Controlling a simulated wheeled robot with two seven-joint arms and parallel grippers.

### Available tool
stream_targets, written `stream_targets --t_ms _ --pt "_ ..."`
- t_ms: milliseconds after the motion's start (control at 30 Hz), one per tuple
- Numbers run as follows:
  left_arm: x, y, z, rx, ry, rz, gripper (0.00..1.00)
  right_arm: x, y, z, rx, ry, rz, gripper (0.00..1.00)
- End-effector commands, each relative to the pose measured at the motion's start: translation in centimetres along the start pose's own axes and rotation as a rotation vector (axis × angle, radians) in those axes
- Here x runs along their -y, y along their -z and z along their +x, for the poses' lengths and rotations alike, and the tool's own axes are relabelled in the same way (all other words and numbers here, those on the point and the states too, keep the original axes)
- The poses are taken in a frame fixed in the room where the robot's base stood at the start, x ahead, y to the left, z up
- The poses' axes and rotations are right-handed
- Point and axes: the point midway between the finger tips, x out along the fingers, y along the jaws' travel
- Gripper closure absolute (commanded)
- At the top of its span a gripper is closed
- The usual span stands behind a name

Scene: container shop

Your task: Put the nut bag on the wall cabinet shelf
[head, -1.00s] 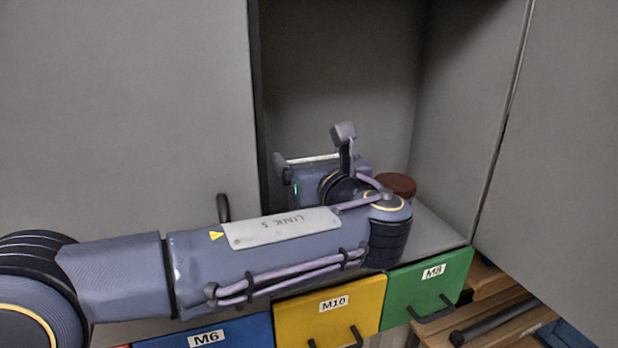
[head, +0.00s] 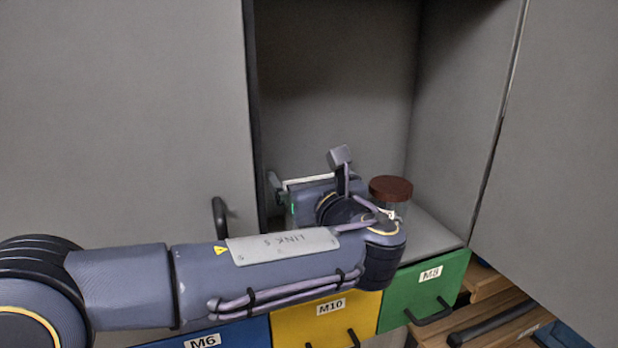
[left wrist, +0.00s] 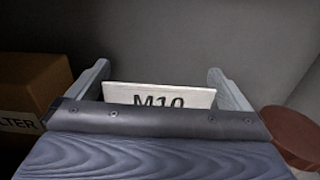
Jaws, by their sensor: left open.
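The nut bag shows in the left wrist view as a white card (left wrist: 160,95) printed M10, between the two fingers of my left gripper (left wrist: 160,77). The fingers stand apart, with gaps beside the card. In the head view my left gripper (head: 308,182) is inside the open wall cabinet, low over its shelf (head: 432,236), and a thin white edge shows between its fingers. The rest of the bag is hidden behind the gripper, so I cannot tell how it rests. My right gripper is not in view.
A jar with a brown lid (head: 391,189) stands on the shelf just right of my gripper. A cardboard box (left wrist: 30,95) is to the left in the wrist view. Cabinet doors (head: 560,140) flank the opening. Coloured bins, M10 yellow (head: 290,325) and M8 green (head: 395,310), sit below.

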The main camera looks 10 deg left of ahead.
Motion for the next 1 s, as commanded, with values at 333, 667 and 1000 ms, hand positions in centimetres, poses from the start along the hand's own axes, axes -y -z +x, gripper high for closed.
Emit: stream_targets --t_ms 333,667,1000 --pt "0.1 0.1 -6.7 0.001 0.007 -0.002 0.00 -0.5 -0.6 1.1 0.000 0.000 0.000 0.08" --pt "0.0 0.0 -11.6 0.000 0.003 -0.001 0.00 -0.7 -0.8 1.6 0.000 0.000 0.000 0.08" --pt "0.0 0.0 -12.0 0.000 0.001 -0.001 0.00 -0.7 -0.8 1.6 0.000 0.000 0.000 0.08"
